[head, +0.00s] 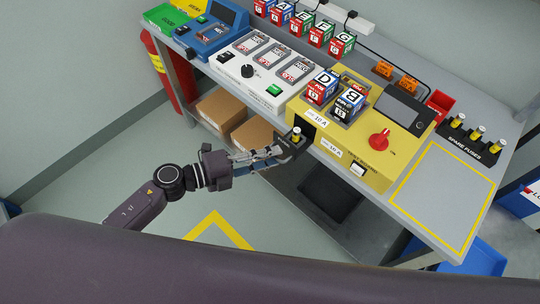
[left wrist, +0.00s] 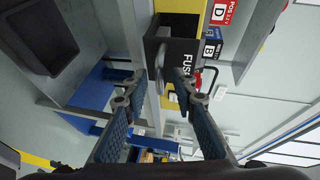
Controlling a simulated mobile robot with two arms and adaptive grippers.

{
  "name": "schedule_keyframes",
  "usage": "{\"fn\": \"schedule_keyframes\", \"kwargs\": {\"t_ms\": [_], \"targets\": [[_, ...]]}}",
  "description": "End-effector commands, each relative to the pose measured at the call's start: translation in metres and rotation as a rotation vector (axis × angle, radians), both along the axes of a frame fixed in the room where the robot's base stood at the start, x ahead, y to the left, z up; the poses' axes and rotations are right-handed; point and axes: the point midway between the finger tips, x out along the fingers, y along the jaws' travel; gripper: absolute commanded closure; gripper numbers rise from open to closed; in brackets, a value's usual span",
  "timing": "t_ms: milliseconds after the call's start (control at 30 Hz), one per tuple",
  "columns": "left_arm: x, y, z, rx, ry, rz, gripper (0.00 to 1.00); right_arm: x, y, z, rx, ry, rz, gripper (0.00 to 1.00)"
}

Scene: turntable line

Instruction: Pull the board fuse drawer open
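The yellow board (head: 385,152) stands on the grey bench. At its front left corner is the black fuse drawer (head: 291,147), with a yellow and white fuse (head: 297,132) standing at it. The drawer also shows in the left wrist view (left wrist: 181,48), marked FUSE, with a grey curved handle (left wrist: 163,58). How far out it stands is hard to tell. My left gripper (head: 280,152) is right at the drawer front. Its fingers (left wrist: 160,84) are apart with nothing seen held between them; contact with the handle cannot be told. My right gripper is not in view.
Left of the board is a white unit with meters (head: 240,68), then a blue device (head: 212,35). A black spare-fuse rack (head: 465,139) is at the right. Cardboard boxes (head: 222,108) sit on the shelf below.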

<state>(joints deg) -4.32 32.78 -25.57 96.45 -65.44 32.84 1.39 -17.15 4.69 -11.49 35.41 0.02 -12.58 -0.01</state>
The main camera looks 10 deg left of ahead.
Motion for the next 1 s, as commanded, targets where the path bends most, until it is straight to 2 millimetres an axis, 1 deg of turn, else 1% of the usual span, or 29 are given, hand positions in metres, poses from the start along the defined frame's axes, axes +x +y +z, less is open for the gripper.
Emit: {"fn": "schedule_keyframes", "kwargs": {"t_ms": [167,400,600,767,1000], "targets": [[-0.013,0.021,0.004,0.005,0.002,0.0,0.75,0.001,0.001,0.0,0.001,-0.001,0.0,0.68],[-0.04,0.065,0.013,0.004,0.005,0.0,0.75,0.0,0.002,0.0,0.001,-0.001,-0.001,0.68],[-0.054,0.09,0.02,0.004,0.003,0.001,0.75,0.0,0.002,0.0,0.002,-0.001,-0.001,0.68],[-0.059,0.098,0.023,0.002,0.001,0.0,0.75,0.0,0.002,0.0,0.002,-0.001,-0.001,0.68],[-0.059,0.099,0.023,0.001,0.0,0.0,0.75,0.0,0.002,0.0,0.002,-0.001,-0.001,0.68]]}}
